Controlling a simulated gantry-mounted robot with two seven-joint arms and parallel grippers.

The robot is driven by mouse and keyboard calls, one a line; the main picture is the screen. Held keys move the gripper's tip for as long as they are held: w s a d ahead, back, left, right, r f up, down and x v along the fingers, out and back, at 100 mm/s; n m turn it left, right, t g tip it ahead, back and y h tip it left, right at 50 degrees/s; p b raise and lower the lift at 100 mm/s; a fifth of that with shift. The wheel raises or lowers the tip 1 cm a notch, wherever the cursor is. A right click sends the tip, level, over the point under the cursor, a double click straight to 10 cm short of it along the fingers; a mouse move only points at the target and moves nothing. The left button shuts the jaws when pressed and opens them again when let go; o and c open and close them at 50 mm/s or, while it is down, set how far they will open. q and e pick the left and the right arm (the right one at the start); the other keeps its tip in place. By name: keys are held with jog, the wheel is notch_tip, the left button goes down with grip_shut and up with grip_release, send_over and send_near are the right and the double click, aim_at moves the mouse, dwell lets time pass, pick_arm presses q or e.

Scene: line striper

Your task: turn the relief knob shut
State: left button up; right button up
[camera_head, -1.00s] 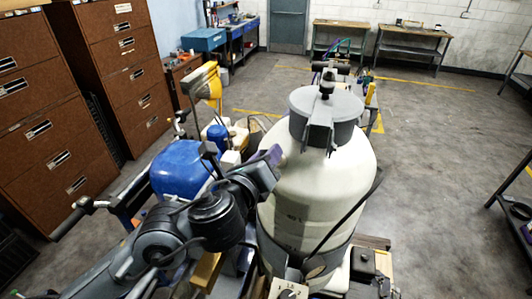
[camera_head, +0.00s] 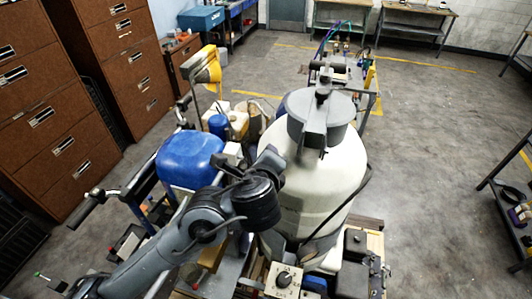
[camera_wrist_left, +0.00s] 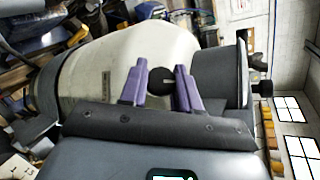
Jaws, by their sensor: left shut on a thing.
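The cream tank (camera_head: 315,180) of the line striper stands at the centre of the head view, with a grey lid (camera_head: 322,118) and clamp on top. My left arm reaches in from the lower left, and its end lies against the near left side of the tank. In the left wrist view, my left gripper (camera_wrist_left: 167,88) has its two purple fingers on either side of a small dark round knob (camera_wrist_left: 169,77), which I take as the relief knob. The gripper is shut on it. In the head view the knob and fingertips are hidden. My right gripper is not in view.
A blue tank (camera_head: 190,160) and a handlebar (camera_head: 95,195) stand left of the cream tank. A box with a dial (camera_head: 284,279) sits at the front. Brown cabinets (camera_head: 45,110) line the left. Open floor (camera_head: 440,130) lies to the right.

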pick_arm(q)
jog(key=shift+a, duration=0.1)
jog(key=o, duration=1)
jog(key=shift+w, duration=0.1)
jog(key=shift+o, duration=0.2)
jog(key=b+v, duration=0.1)
jog(key=v, duration=1)
jog(key=shift+f, duration=0.1)
